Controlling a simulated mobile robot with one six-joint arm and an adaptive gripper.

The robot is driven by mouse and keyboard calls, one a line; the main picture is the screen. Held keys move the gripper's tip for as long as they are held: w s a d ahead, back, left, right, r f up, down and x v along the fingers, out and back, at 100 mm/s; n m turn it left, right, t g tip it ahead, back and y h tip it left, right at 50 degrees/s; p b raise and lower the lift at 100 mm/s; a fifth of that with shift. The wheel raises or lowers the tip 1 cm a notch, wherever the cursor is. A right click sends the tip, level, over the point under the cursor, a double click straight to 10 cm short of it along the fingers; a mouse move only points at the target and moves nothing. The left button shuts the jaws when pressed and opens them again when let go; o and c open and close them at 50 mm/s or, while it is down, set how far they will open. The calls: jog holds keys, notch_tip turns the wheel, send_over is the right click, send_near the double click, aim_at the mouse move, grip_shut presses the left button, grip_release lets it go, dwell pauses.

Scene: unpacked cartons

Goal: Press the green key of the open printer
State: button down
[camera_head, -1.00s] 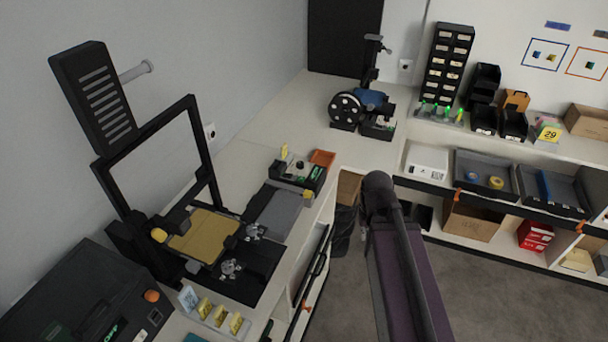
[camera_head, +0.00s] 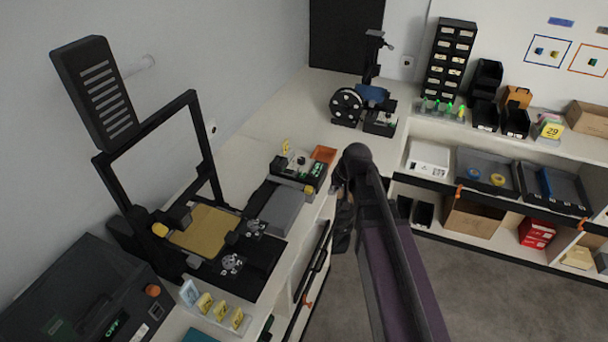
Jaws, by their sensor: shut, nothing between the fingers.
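The open printer is a black upright frame (camera_head: 205,150) with a gold plate (camera_head: 205,232) at its foot, at the left on the bench. A dark control box (camera_head: 312,170) with small green parts stands behind it on the bench; which part is a key is too small to tell. My arm's elbow hides part of the bench edge to its right. Dark end parts of my arm with my gripper (camera_head: 341,238) hang below the elbow, beside the bench front. The gripper is shut and empty, apart from the box; its fingers are hard to make out.
A black enclosed machine (camera_head: 75,295) with a green "OFF" display and an orange knob stands at front left. A device with a black spool (camera_head: 346,105) stands farther back.

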aim_at(303, 175)
jog(key=w+a+r+t+y, duration=0.1)
jog(key=w+a, duration=0.3)
jog(key=w, duration=0.4)
jog(key=w+a+r+t+y, duration=0.2)
jog(key=w+a+r, duration=0.1)
jog(key=w+a, duration=0.2)
jog(key=w, duration=0.2)
jog(key=shift+w+a+m+t, duration=0.2)
jog(key=shift+w+m+t, duration=0.1)
jog(key=shift+w, duration=0.1)
notch_tip(303, 175, down, 9)
jog(key=b, duration=0.9)
jog(key=shift+r, duration=0.2)
